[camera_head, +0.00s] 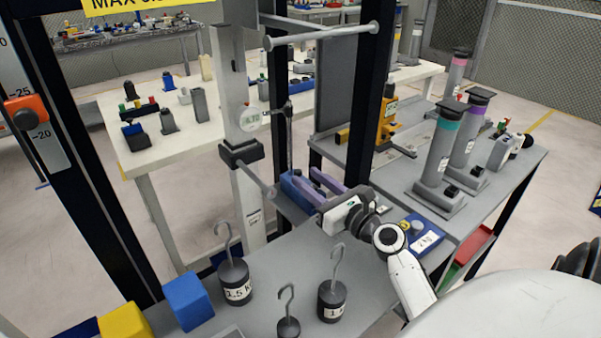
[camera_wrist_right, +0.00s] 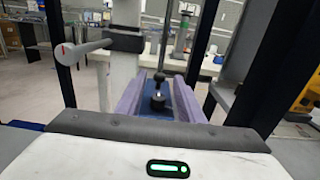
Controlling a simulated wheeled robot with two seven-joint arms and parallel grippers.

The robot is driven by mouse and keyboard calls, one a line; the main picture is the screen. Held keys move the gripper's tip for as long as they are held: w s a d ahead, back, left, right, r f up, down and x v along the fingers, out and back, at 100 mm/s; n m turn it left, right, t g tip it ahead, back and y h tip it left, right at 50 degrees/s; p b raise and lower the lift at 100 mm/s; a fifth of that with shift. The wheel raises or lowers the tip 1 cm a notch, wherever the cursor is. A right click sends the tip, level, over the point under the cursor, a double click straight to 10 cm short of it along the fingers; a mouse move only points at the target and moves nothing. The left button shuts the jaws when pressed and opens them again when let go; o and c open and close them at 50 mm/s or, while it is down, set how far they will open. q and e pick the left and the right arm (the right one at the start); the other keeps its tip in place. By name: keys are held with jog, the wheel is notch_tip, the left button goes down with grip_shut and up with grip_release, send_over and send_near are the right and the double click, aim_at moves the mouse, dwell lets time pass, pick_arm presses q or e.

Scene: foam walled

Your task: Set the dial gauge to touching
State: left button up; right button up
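The dial gauge (camera_head: 251,119) has a round pale face and sits beside a dark upright post (camera_head: 289,140) rising from a blue base (camera_head: 292,187). The face's reading is too small to be sure of. My right gripper (camera_head: 316,184) is beside the base, its two purple fingers spread. In the right wrist view the blue base (camera_wrist_right: 156,113) lies between the fingers (camera_wrist_right: 157,98), with a black knob (camera_wrist_right: 159,77) above it. I cannot tell whether the fingers touch it. A grey column carries a black clamp (camera_head: 241,153) and a rod (camera_head: 260,184) below the gauge. My left gripper is out of view.
Hooked weights (camera_head: 235,280) stand at the front of the grey bench, with a blue block (camera_head: 187,300) and yellow block (camera_head: 124,322) to their left. Dark frame posts (camera_head: 365,100) rise around the gauge. Tall cylinders (camera_head: 440,150) stand on the right bench.

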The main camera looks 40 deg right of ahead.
jog(key=s, duration=0.5)
jog(key=shift+a, duration=0.25)
